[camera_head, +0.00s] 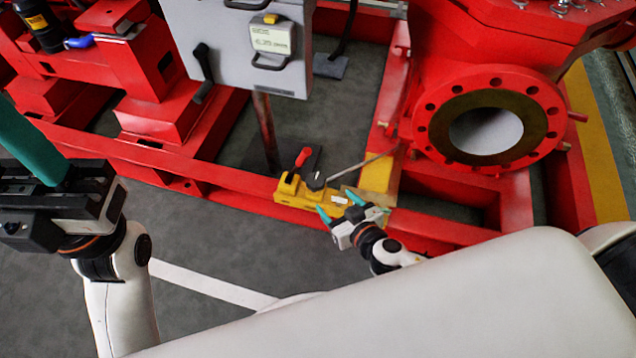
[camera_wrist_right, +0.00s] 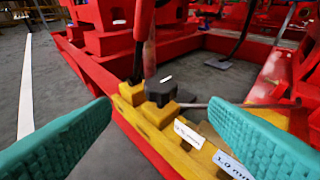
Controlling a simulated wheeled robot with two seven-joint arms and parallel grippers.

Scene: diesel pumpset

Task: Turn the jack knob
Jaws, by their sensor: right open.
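A yellow jack block (camera_head: 290,190) sits along the red frame rail. It carries a black knob (camera_head: 316,182), a red-tipped lever (camera_head: 302,157) and a thin rod running up to the right; which part the task calls the jack knob is not certain. In the right wrist view the black knob (camera_wrist_right: 161,90) stands between and beyond the teal fingertips, on the yellow block (camera_wrist_right: 165,112). My right gripper (camera_head: 338,207) is open and empty, just right of and nearer than the knob, apart from it. My left gripper (camera_head: 35,145) is at the left edge, partly cut off; its opening is unclear.
A red flanged pipe (camera_head: 488,120) stands to the right. A grey panel box (camera_head: 240,45) on a post (camera_head: 266,130) stands behind the jack. Red frame rails (camera_head: 150,165) surround the jack. The grey floor (camera_head: 190,230) in front is clear, with a white line.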

